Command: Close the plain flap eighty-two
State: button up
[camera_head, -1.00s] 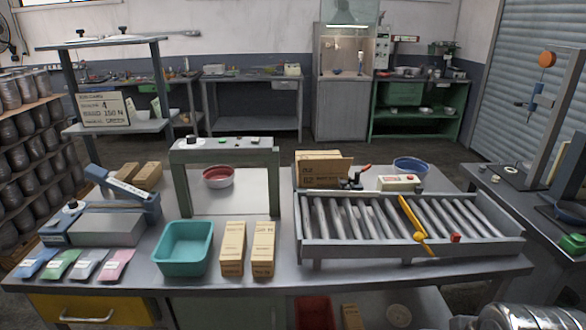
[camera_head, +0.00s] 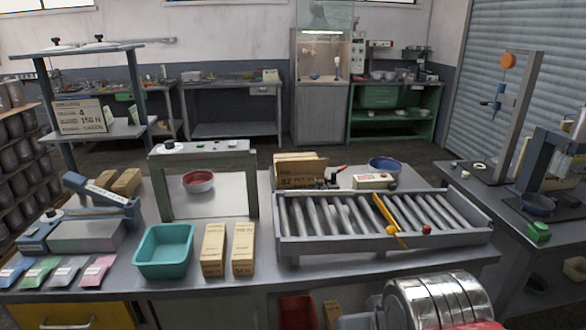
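A brown cardboard carton (camera_head: 304,172) stands at the back of the workbench, behind the left end of the roller conveyor. Dark printing that looks like 82 shows low on its front. A lighter cardboard edge shows along its top, but I cannot tell exactly how its flap stands. The conveyor's rear rail and a small red-handled device partly hide the carton's lower right. My gripper is not in view.
The roller conveyor (camera_head: 285,243) with a yellow bar (camera_head: 384,211) lies before the carton. A teal bin (camera_head: 164,252), two upright cartons (camera_head: 214,249) and a grey frame (camera_head: 161,190) stand to its left. A blue bowl (camera_head: 384,163) is behind the conveyor.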

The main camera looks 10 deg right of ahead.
aim_at(288, 167)
jog(key=z, duration=0.05)
jog(key=i, duration=1)
jog(key=u, duration=0.05)
